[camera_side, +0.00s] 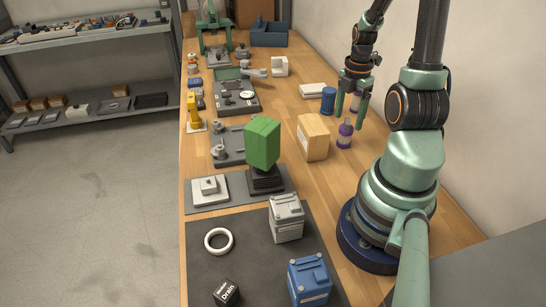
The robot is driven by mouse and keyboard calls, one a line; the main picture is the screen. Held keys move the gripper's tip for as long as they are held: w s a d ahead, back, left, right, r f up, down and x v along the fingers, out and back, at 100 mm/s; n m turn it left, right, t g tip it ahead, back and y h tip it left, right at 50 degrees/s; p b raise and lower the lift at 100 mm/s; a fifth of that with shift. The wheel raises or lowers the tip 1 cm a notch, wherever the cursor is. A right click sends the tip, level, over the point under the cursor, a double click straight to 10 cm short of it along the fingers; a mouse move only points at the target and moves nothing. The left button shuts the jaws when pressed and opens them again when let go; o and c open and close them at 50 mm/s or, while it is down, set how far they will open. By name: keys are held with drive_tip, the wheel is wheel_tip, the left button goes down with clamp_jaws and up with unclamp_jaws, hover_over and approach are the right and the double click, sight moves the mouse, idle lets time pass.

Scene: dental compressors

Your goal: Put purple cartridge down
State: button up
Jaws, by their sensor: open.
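A purple cartridge (344,138) with a pale band and dark cap stands upright on the wooden bench, right of a tan wooden block. My gripper (348,114) is open, fingers pointing down, just above and behind this cartridge in the picture. A second purple-and-white cartridge (355,104) shows partly behind the fingers. The fingers hide part of it, and I cannot tell whether they touch it. I see nothing clearly held between the fingertips.
A dark blue cylinder (328,99) stands left of my gripper, near a white box (313,90). The tan block (313,137) and a green block (262,143) on a black stand are to the left. Bare bench (365,160) shows right of the front cartridge.

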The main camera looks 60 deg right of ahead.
wheel_tip(320, 180, up, 7)
drive_tip(key=shift+r, duration=0.25)
drive_tip(key=w+a+r+m+t, duration=0.2)
drive_tip(key=w+a+r+m, duration=0.1)
drive_tip(key=a, duration=0.5)
drive_tip(key=w+a+r+m+t, duration=0.1)
drive_tip(key=w+a+r+m, duration=0.2)
drive_tip(key=a+m, duration=0.3)
drive_tip(key=w+a+r+m+t, duration=0.2)
drive_tip(key=w+a+r+m, duration=0.2)
drive_tip(key=a, duration=0.7)
drive_tip(key=shift+w+a+m+t, duration=0.3)
drive_tip(key=shift+w+a, duration=0.1)
drive_tip(key=shift+w, duration=0.15)
